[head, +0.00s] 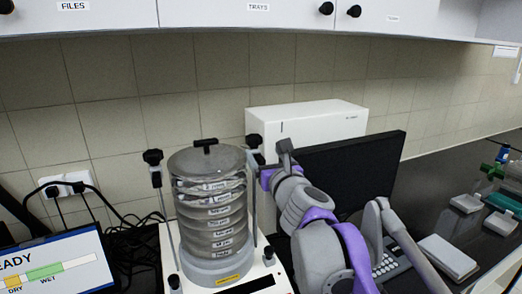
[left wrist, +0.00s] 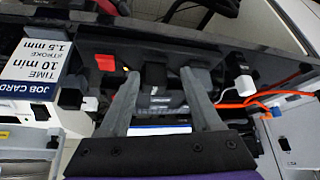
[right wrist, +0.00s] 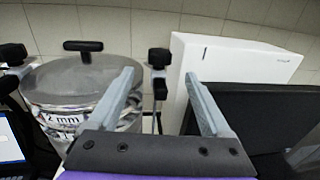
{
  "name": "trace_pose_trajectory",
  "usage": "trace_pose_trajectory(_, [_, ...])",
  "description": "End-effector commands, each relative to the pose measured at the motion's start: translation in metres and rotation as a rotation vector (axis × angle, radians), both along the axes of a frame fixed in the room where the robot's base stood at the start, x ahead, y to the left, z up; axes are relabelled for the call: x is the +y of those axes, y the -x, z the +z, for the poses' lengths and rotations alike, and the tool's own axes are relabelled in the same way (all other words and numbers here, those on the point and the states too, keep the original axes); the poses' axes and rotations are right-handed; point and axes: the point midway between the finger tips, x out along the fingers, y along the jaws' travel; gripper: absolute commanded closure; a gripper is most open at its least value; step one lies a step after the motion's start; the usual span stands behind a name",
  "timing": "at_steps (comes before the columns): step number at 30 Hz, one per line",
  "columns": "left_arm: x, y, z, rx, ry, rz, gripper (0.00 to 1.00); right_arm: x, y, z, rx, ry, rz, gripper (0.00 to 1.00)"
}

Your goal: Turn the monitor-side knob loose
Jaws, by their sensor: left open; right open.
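The sieve stack (head: 212,215) stands on the shaker between two clamp rods with black knobs. The monitor-side knob (head: 253,141) is on the right rod, next to the black monitor (head: 345,170). In the right wrist view this knob (right wrist: 158,58) shows between and just beyond my open fingertips (right wrist: 160,76), with no visible contact. My right gripper (head: 273,162) is close to the knob's right in the head view. The other knob (head: 152,157) tops the left rod. My left gripper (left wrist: 160,74) is open over dark gear and cables, outside the head view.
A white box (head: 305,118) stands behind the stack and monitor. A READY screen (head: 55,265) is at the left. A job card (left wrist: 35,75) and orange cables (left wrist: 255,97) show in the left wrist view. Cabinets (head: 230,15) hang above.

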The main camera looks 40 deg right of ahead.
Motion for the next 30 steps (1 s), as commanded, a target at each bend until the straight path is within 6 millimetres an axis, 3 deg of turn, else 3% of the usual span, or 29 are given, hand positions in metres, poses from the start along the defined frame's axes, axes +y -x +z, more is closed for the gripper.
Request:
trace_pose_trajectory(13, [0.000,0.000,-0.001,0.001,0.000,0.000,0.35,0.001,0.005,0.000,0.007,0.010,-0.004,0.18])
trace_pose_trajectory(17, [0.000,0.002,-0.004,0.004,0.000,0.000,0.35,-0.014,0.009,-0.006,0.109,0.154,-0.048,0.18])
trace_pose_trajectory(20, [0.000,0.005,-0.008,0.009,0.000,0.000,0.35,-0.037,0.017,-0.013,0.281,0.392,-0.116,0.18])
trace_pose_trajectory(24, [0.000,0.009,-0.015,0.017,0.000,0.000,0.35,-0.083,0.036,-0.011,0.613,0.836,-0.238,0.18])
trace_pose_trajectory(30, [0.000,0.014,-0.026,0.028,0.000,0.000,0.35,-0.141,0.069,0.025,1.191,1.558,-0.425,0.18])
